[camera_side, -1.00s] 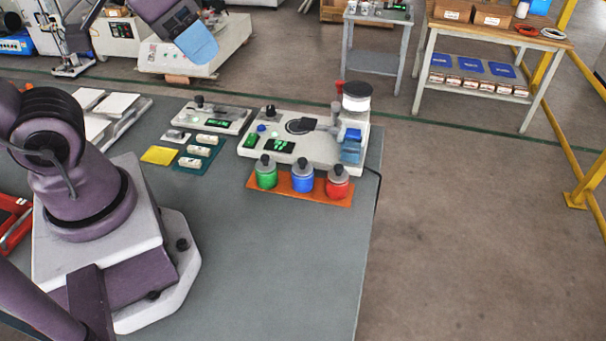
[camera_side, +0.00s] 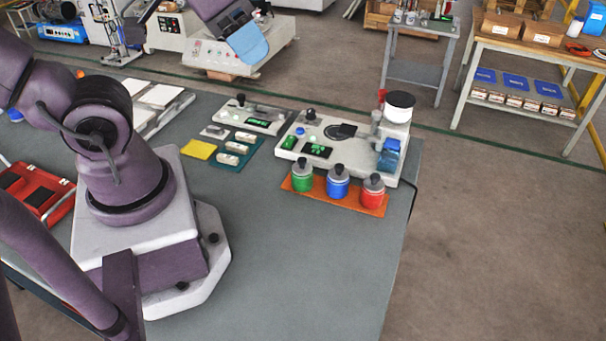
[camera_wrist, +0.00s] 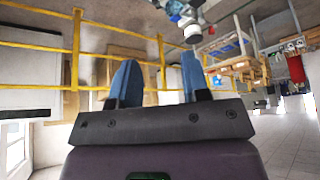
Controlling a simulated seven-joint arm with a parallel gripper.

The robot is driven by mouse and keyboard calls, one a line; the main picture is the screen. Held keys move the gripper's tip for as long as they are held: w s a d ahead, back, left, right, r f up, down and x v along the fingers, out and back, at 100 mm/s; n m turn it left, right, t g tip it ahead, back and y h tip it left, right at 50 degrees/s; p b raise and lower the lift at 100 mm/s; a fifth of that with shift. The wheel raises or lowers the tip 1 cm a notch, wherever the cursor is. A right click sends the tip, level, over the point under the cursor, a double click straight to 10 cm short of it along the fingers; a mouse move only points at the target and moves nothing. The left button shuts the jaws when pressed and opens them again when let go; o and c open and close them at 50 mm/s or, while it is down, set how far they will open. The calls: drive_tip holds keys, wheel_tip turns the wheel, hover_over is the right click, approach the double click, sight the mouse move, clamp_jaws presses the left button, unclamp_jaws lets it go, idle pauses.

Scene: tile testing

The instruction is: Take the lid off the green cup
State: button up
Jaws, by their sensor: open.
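In the side view the green cup (camera_side: 302,182) stands upright on an orange tray (camera_side: 372,208), at the left end of a row of three cups. Its grey lid (camera_side: 302,170) with a dark knob sits on top.
A blue cup (camera_side: 338,187) and a red cup (camera_side: 372,196) stand right of the green one, also lidded. A white testing machine (camera_side: 345,145) is close behind the tray. A yellow pad (camera_side: 199,149) lies to the left. The grey table (camera_side: 290,260) in front is clear.

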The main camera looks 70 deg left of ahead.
idle(0.4)
drive_tip(key=o, duration=0.6)
